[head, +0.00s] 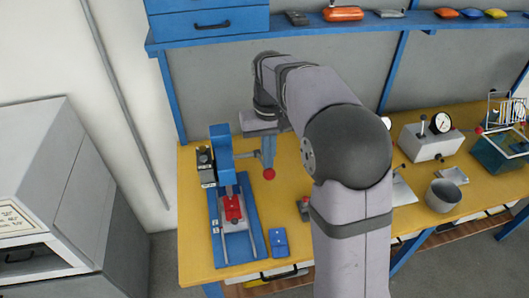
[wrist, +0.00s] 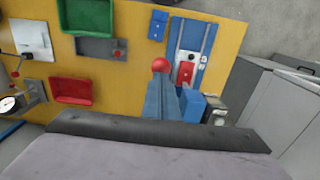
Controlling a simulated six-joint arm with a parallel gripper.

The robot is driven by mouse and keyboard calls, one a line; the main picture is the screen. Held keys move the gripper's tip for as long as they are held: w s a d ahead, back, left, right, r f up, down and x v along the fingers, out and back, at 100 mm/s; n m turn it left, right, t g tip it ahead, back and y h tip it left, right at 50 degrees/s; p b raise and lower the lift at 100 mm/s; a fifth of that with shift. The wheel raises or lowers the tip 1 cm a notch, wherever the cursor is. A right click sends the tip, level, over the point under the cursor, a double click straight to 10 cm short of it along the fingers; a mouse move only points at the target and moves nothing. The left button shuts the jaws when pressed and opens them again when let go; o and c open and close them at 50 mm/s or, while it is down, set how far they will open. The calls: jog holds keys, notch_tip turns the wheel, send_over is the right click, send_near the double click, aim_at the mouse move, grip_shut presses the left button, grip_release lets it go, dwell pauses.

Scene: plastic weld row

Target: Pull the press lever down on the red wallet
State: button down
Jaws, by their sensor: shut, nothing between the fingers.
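The blue press (head: 221,150) stands at the left of the yellow bench. Its lever ends in a red ball knob (head: 269,174), which also shows in the wrist view (wrist: 159,64). The red wallet (head: 233,209) lies on the press's rail bed, under the press head; the wrist view shows it too (wrist: 186,72). My gripper (head: 268,158) is shut with nothing between its fingers and points down just above the knob. In the wrist view the fingertips (wrist: 160,84) overlap the knob's edge; I cannot tell whether they touch it.
A dark control box (head: 206,166) stands left of the press. A shelf (head: 280,33) runs above, behind my arm.

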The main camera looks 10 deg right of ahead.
aim_at(270, 171)
jog(key=shift+s+f+b, duration=0.45)
jog(key=shift+f+b, duration=0.15)
jog(key=shift+f, duration=0.2)
jog(key=shift+s+f+b, duration=0.45)
jog(key=shift+f+b, duration=0.15)
jog(key=shift+f, duration=0.3)
jog(key=shift+s+f+b, duration=0.25)
jog(key=shift+f+b, duration=0.3)
jog(key=shift+f, duration=0.15)
jog(key=shift+s+f+b, duration=0.2)
jog(key=shift+f+b, duration=0.3)
jog(key=shift+f, duration=0.3)
jog(key=w+r+p, duration=0.2)
jog(key=r+p, duration=0.5)
jog(key=p, duration=0.1)
jog(key=w+r+p, duration=0.2)
jog(key=r+p, duration=0.5)
jog(key=p, duration=0.1)
jog(key=shift+w, duration=0.4)
jog(key=shift+s+f, duration=0.1)
jog(key=shift+f, duration=0.05)
